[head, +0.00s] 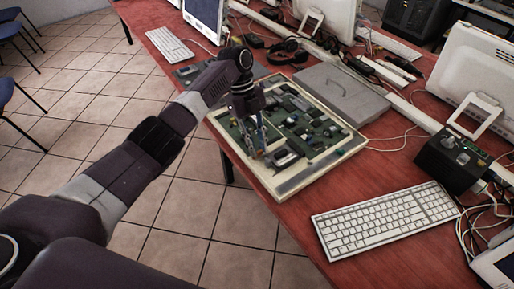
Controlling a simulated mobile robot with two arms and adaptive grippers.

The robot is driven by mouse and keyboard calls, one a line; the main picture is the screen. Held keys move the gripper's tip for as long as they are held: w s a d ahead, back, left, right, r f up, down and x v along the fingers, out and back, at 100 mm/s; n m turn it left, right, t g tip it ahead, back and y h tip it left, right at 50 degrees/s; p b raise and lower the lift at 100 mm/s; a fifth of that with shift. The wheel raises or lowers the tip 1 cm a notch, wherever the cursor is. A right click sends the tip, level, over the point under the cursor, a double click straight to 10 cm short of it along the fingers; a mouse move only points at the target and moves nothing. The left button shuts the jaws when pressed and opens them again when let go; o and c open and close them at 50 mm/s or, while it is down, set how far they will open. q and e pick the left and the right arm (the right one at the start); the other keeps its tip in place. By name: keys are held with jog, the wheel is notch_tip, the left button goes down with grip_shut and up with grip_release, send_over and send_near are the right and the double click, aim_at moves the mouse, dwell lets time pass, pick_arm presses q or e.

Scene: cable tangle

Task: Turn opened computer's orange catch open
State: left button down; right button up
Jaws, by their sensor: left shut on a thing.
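The opened computer (318,169) lies flat on the red table, its green circuit boards showing inside a cream frame. My left gripper (257,150) points down over its left part, with its fingertips at the boards. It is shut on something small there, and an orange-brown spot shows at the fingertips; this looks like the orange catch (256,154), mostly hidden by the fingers. I cannot tell which way the catch is turned. My right gripper is not in view.
A white keyboard (385,220) lies in front right of the computer. A grey panel (341,92) lies behind it. A black box (450,160) with cables stands at the right. Headphones (288,52) and monitors are at the back. The table's front edge runs close along the computer.

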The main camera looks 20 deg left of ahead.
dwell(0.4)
pick_arm(q)
jog(key=c, duration=2)
grip_release()
jog(key=shift+c, duration=0.2)
jog(key=v, duration=1.2)
jog(key=shift+f, duration=0.1)
